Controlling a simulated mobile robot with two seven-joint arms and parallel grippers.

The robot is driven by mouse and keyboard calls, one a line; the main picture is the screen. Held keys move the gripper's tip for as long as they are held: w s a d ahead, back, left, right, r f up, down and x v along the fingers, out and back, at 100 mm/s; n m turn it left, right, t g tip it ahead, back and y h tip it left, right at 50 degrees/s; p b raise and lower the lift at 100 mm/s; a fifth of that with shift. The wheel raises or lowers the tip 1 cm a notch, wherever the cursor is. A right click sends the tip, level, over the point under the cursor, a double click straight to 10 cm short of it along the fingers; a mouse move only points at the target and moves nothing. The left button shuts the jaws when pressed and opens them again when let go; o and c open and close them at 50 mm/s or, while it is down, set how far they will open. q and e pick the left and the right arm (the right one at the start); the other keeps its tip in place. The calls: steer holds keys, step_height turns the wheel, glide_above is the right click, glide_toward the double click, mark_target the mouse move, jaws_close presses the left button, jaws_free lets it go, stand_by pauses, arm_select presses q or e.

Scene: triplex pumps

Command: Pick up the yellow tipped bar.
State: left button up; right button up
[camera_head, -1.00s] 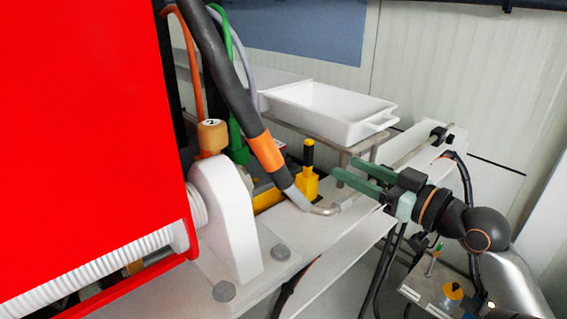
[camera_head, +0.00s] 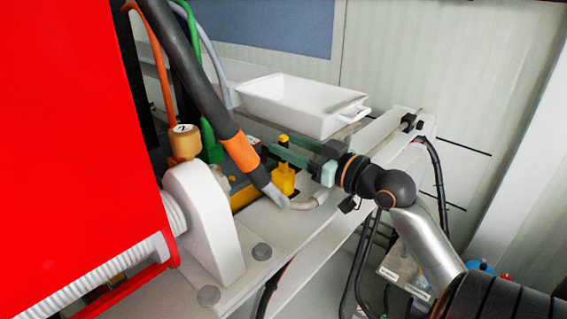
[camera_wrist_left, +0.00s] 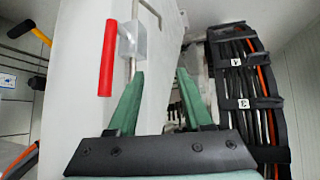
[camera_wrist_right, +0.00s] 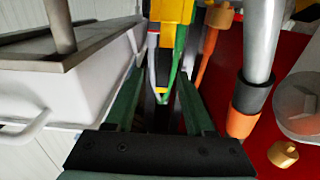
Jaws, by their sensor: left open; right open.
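The yellow tipped bar (camera_head: 283,139) is a short dark upright bar with a yellow top, standing on a yellow block (camera_head: 284,183) on the white bench. My right gripper (camera_head: 273,146) is open, with its green fingers at the bar's height; they hide most of its dark shaft. The yellow tip shows just above the fingers. In the right wrist view, the yellow block (camera_wrist_right: 172,10) is at the top, beyond the open fingers (camera_wrist_right: 160,85); I cannot tell whether the bar touches them. My left gripper (camera_wrist_left: 159,78) is open and empty, away from the bar.
A thick black hose with an orange band (camera_head: 240,151) runs close left of the bar. A white tray (camera_head: 300,105) stands behind it. A white pump housing (camera_head: 205,220) and red panel (camera_head: 70,130) fill the left. A red handle (camera_wrist_left: 106,60) is near my left gripper.

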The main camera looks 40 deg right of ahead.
steer(key=shift+w+a+p, duration=0.2)
steer(key=shift+w+p, duration=0.1)
steer(key=shift+w, duration=0.9)
steer(key=shift+w+a+p, duration=0.15)
steer(key=shift+w+p, duration=0.1)
steer(key=shift+w, duration=0.9)
jaws_close()
steer(key=shift+r, duration=0.1)
